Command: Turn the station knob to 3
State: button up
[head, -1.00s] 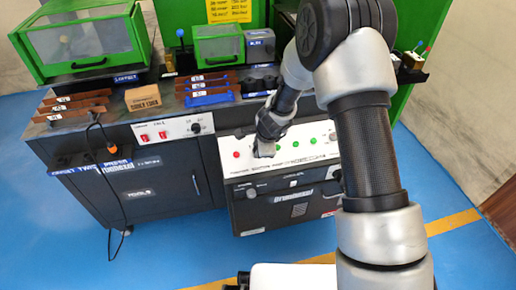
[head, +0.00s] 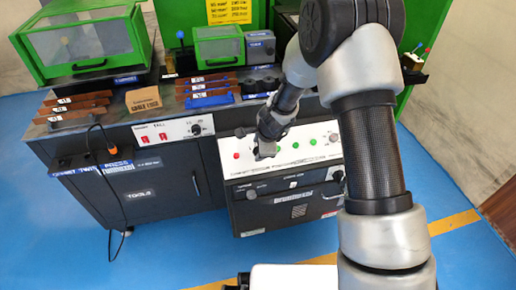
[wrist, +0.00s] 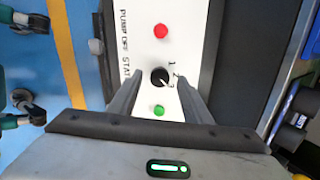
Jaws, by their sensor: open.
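The station knob (wrist: 160,76) is a small black round knob on a white panel (wrist: 140,30), with 1, 2 and 3 printed along its right side in the wrist view. Its light pointer mark appears to face lower right, toward the 3. My gripper (wrist: 159,80) is open, with one finger on each side of the knob; I cannot tell whether either finger touches it. In the head view my gripper (head: 264,150) is at the panel's left part and hides the knob.
A red button (wrist: 161,31) and a green button (wrist: 158,110) sit on either side of the knob. Another panel with red switches and a dark knob (head: 196,129) is to the left. Copper-coloured bars (head: 78,106) and a cardboard box (head: 143,99) lie on the bench above.

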jog(key=p+v, duration=0.5)
jog(key=v, duration=1)
jog(key=shift+s+d+r, duration=0.15)
jog(key=shift+s+r, duration=0.05)
jog(key=shift+r, duration=0.1)
jog(key=s+d+r+n+y, duration=0.1)
jog(key=s+r+n, duration=0.25)
jog(key=r, duration=0.45)
jog(key=s+d+r+n, duration=0.1)
jog(key=s+r+n, duration=0.25)
jog(key=r, duration=0.45)
jog(key=s+d+r+n+h, duration=0.1)
jog(key=s+d+r+n, duration=0.25)
jog(key=s, duration=0.25)
jog(key=s+d+r+n+t+h, duration=0.1)
jog(key=s+d+r+n, duration=0.1)
jog(key=s+d+n, duration=0.3)
jog(key=s+d+r+n+h, duration=0.1)
jog(key=s+d+r, duration=0.15)
jog(key=s, duration=0.45)
notch_tip(320, 180, up, 17)
jog(key=p, duration=1.8)
jog(key=shift+w+d+r, duration=0.2)
jog(key=shift+w+d, duration=0.1)
jog(key=shift+w, duration=0.05)
jog(key=shift+m, duration=0.25)
